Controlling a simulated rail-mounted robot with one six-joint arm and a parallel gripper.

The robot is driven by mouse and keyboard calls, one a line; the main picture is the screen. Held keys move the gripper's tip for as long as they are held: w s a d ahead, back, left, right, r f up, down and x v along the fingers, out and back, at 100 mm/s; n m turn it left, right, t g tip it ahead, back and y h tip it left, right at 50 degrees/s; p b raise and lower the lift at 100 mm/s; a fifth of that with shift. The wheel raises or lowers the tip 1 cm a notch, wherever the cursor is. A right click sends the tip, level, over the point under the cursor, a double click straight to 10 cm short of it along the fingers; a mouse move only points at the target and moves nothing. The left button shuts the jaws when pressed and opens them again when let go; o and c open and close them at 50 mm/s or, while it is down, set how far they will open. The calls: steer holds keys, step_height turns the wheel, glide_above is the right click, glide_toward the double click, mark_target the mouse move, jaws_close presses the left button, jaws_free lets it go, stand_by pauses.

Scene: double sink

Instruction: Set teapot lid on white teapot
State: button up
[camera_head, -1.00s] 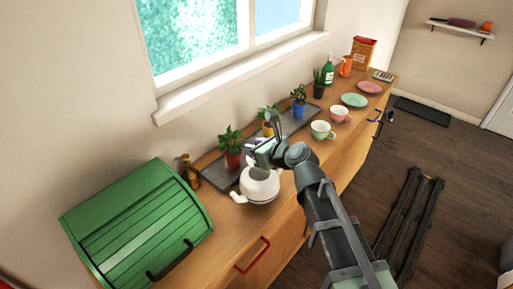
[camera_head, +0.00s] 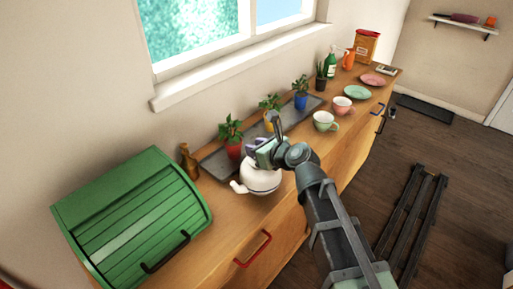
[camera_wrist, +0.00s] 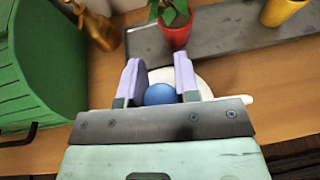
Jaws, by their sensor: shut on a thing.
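The white teapot (camera_head: 261,183) stands on the wooden counter, its spout toward the left. My gripper (camera_head: 257,149) is directly over its top in the head view and covers its opening. In the wrist view my gripper (camera_wrist: 158,78) has its two lavender fingers on either side of a round blue knob (camera_wrist: 160,94), which looks like the knob of the teapot lid. White rounded surfaces of the teapot (camera_wrist: 205,88) show behind and beside the fingers. The lid's rim is hidden, so I cannot tell whether it touches the teapot.
A green bread box (camera_head: 135,215) stands at the left, with a brown bottle-like object (camera_head: 188,162) beside it. Potted plants, including one in a red pot (camera_head: 233,149), stand on a dark tray (camera_head: 212,165) behind the teapot.

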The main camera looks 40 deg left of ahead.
steer(key=shift+f+b, duration=0.7)
stand_by(0.5)
steer(key=o, duration=0.6)
steer(key=shift+o, duration=0.2)
steer(key=p+v, duration=0.4)
steer(key=v, duration=0.7)
steer(key=shift+s, duration=0.1)
